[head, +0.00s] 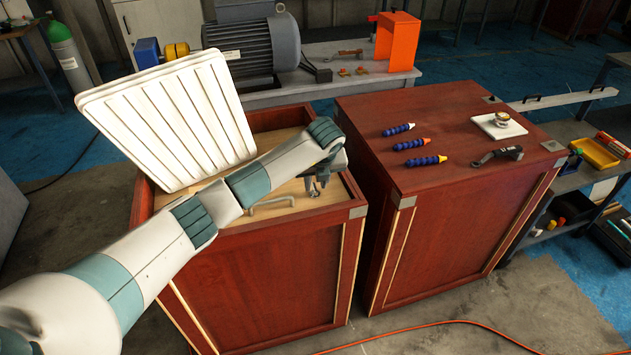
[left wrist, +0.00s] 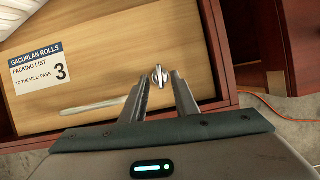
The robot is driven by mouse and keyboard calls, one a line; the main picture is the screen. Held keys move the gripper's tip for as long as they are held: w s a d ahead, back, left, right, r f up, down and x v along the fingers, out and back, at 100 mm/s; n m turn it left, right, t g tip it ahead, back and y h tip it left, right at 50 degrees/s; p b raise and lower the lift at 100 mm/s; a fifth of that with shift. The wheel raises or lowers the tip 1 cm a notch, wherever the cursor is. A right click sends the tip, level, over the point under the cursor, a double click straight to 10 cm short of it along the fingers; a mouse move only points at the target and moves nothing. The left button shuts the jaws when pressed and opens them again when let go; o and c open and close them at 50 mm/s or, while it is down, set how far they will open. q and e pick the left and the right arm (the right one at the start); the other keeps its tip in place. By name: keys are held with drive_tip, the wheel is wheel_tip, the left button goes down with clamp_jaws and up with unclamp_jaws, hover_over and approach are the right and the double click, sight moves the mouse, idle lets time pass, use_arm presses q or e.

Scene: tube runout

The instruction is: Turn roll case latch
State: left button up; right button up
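The roll case is a red wooden crate (head: 270,285) with a pale wooden panel (left wrist: 110,75) inside its rim. A small silver latch knob (left wrist: 159,77) stands on the panel in the left wrist view. My left gripper (head: 318,188) is over the panel, pointing down. Its two fingers (left wrist: 162,75) are apart, and the knob shows between their tips; I cannot tell if they touch it. A pale bar handle (head: 270,203) lies beside the gripper; it also shows in the left wrist view (left wrist: 93,105). My right gripper is in neither view.
A white ribbed panel (head: 170,125) stands tilted at the case's back left. A second red crate (head: 450,230) to the right carries blue-handled tools (head: 414,145), a black tool (head: 497,155) and a white block (head: 499,125). A label (left wrist: 38,66) is on the wooden panel.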

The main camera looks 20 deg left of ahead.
use_arm(q)
drive_tip(key=shift+w+a+f, duration=0.1)
drive_tip(key=shift+w+f, duration=0.1)
drive_tip(key=shift+f, duration=0.4)
clamp_jaws()
